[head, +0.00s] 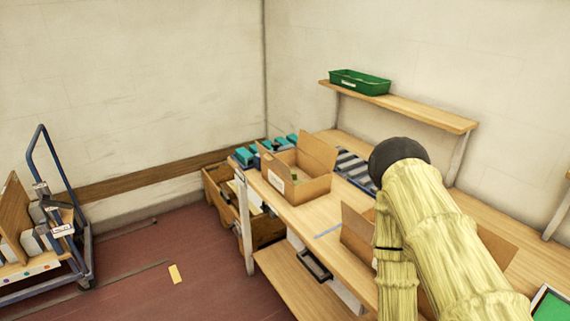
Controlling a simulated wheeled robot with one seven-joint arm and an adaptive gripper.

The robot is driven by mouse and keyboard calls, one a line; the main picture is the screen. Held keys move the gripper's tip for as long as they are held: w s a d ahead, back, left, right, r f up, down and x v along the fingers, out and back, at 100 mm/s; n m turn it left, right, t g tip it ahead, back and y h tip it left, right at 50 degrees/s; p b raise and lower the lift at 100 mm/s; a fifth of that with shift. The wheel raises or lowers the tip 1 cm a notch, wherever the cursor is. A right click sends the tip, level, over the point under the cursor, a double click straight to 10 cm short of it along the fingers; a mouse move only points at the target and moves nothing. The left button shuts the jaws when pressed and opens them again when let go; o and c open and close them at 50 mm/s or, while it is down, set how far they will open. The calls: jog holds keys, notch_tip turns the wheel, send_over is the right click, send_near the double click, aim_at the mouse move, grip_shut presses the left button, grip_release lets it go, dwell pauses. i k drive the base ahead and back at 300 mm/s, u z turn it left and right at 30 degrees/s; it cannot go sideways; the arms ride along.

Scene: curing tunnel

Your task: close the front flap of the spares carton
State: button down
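An open cardboard carton (312,189) stands on the wooden bench in the middle of the head view. Its back right flap (318,150) stands up, its left flap (274,170) is raised, and small items lie inside. A second carton (357,222) stands nearer on the bench, with a flap (496,249) out to the right; my arm hides most of it. I cannot read which one is the spares carton. My arm in its pale yellow sleeve fills the right foreground, bending down at a dark joint. My gripper is not in view.
A wooden bench (325,222) runs along the right wall, with teal items (245,157) at its far end. A shelf (420,110) above holds a green tray (360,82). A blue trolley (88,250) stands left. The red floor (200,265) between is mostly clear.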

aim_at(283, 169)
jog(key=u, duration=0.55)
jog(key=k, duration=0.65)
jog(key=u, duration=0.85)
jog(key=i, duration=1.05)
jog(key=z, duration=0.55)
